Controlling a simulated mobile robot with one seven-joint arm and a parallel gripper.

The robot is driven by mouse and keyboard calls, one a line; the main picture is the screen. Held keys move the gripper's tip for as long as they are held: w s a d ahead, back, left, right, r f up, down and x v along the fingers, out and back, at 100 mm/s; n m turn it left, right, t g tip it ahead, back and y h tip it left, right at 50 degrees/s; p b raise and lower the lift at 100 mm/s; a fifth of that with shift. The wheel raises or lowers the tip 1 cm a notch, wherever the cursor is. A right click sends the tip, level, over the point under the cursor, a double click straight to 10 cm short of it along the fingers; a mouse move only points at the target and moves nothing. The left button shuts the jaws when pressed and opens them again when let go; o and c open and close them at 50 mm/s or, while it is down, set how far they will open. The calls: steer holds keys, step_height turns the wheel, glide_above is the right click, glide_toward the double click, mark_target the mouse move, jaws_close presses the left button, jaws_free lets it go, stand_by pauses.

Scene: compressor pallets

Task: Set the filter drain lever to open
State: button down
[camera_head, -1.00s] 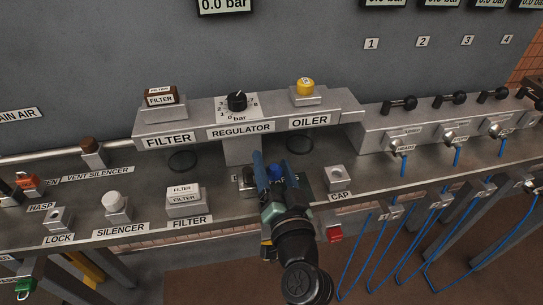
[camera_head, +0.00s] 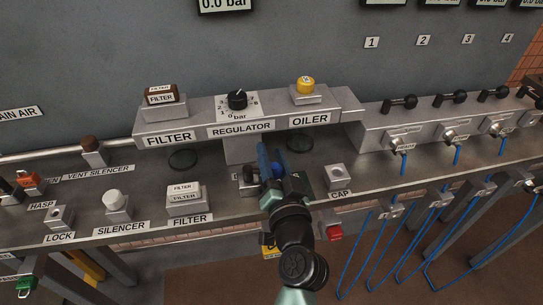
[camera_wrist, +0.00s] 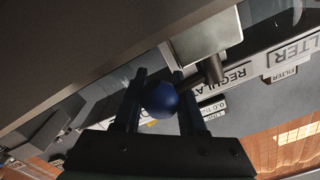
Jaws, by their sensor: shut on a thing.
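My gripper (camera_head: 271,157) is over the bench front below the regulator, its jaws shut on a round blue knob (camera_head: 276,169). In the wrist view the same blue knob (camera_wrist: 160,100) sits between the two dark fingers. A short dark rod (camera_wrist: 211,70) shows beside it, under a grey block, and looks like part of the lever. The knob appears to be the filter drain lever's handle. The lever's base and any open or shut marking are hidden behind my gripper. The filter block (camera_head: 165,107) with its FILTER label stands up left of the gripper.
The regulator knob (camera_head: 237,100) and yellow-topped oiler (camera_head: 306,87) stand on the raised ledge behind. A CAP block (camera_head: 337,176) is close on the right and a spare filter block (camera_head: 184,196) on the left. A red button (camera_head: 334,232) is on the bench front.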

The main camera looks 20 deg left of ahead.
steer(key=shift+a+f, duration=0.1)
steer(key=shift+f, duration=0.15)
steer(key=b, duration=0.1)
steer(key=y+b, duration=0.1)
steer(key=shift+w+a+f+n+g+b, duration=0.1)
steer(key=shift+f+n+g+b, duration=0.1)
steer(key=shift+n+g+b, duration=0.2)
steer(key=shift+a+n+g+y+b, duration=0.2)
steer(key=shift+n+g+y+b, duration=0.25)
steer(key=shift+b, duration=0.45)
steer(key=shift+a+r+y, duration=0.1)
steer(key=shift+a+y, duration=0.05)
steer(key=shift+y, duration=0.2)
steer(key=shift+g, duration=0.25)
steer(key=c, duration=0.5)
jaws_free()
steer(key=shift+r, duration=0.15)
